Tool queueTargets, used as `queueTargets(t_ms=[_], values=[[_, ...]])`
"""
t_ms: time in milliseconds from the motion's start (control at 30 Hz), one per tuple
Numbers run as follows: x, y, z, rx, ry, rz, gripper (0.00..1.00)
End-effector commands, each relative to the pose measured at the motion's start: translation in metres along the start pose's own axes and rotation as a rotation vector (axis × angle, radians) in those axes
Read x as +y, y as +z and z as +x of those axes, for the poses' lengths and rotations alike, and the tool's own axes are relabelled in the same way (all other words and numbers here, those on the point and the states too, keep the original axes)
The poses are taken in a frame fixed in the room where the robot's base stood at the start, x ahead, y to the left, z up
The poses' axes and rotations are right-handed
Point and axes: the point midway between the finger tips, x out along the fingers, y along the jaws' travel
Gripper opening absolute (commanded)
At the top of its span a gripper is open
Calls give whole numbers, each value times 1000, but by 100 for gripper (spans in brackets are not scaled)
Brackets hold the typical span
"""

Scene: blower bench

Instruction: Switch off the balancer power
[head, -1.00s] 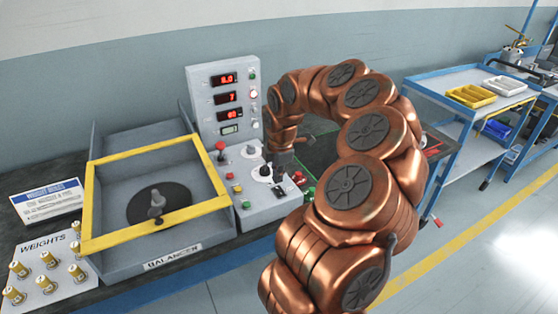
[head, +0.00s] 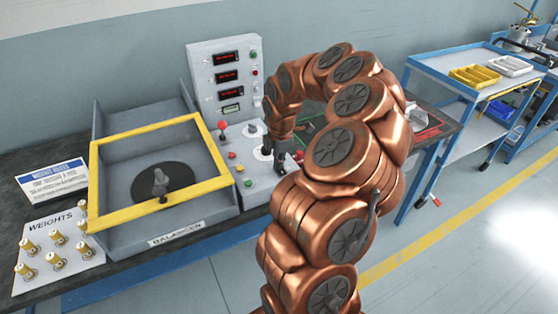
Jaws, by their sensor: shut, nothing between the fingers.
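The balancer (head: 160,220) stands on the bench with its yellow-framed cover down over a dark round plate and spindle. Its control panel (head: 205,105) rises behind on the right. The three red displays (head: 228,77) show only faint dash-like marks, with no digits readable. The sloped console (head: 255,185) carries a red-topped lever (head: 222,127), small coloured buttons and a white round dial plate (head: 262,153). My gripper (head: 283,163) is shut and empty, pointing down over the right part of the console. It hides the controls under it, so contact cannot be told.
A weights board (head: 60,275) with several brass weights and a sign (head: 52,178) lie on the left. A blue cart (head: 440,62) with yellow and white trays stands at right. My arm hides the bench right of the console.

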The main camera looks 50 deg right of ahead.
Motion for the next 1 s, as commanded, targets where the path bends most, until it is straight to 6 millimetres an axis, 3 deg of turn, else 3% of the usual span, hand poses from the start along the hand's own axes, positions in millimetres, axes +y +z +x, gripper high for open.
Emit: queueTargets(t_ms=[1000], values=[[-16,0,-4,0,-6,-1,0]])
